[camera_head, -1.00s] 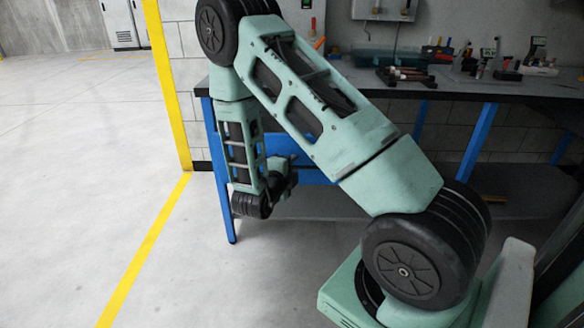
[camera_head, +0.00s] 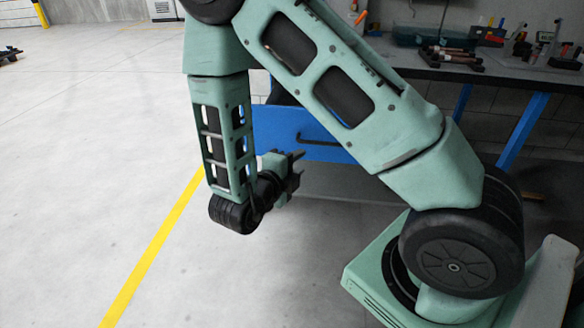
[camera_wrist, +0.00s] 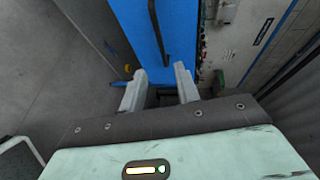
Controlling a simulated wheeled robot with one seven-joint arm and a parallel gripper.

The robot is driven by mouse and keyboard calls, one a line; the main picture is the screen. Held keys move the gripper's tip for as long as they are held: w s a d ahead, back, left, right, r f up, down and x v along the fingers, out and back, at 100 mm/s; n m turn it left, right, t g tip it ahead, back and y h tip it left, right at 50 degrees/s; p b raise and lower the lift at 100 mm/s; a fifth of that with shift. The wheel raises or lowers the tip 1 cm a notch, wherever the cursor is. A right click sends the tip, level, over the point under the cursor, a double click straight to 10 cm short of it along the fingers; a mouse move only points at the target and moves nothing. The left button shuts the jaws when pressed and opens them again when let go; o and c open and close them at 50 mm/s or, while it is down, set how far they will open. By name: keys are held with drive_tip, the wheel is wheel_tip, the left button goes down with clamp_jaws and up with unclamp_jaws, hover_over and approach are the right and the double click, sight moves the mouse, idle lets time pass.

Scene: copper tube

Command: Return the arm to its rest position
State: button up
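My arm is bent, its upper link sloping up from the lower right and its forearm hanging down in the head view. My gripper (camera_head: 297,168) is at the lower end of the forearm, pointing right, in front of the bench's blue drawer front (camera_head: 325,140). In the wrist view the two fingers of my gripper (camera_wrist: 160,80) stand apart with nothing seen held between them. The blue drawer front (camera_wrist: 166,30) with its dark handle lies ahead of the fingers; I cannot tell the exact gap.
The workbench (camera_head: 400,72) stands behind my arm at the right, with blue legs (camera_head: 520,130). Copper-coloured tubes (camera_head: 450,55) and several tools lie on it. A yellow floor line (camera_head: 150,255) runs left of the bench.

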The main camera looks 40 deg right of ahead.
drive_tip(key=shift+v, duration=0.95)
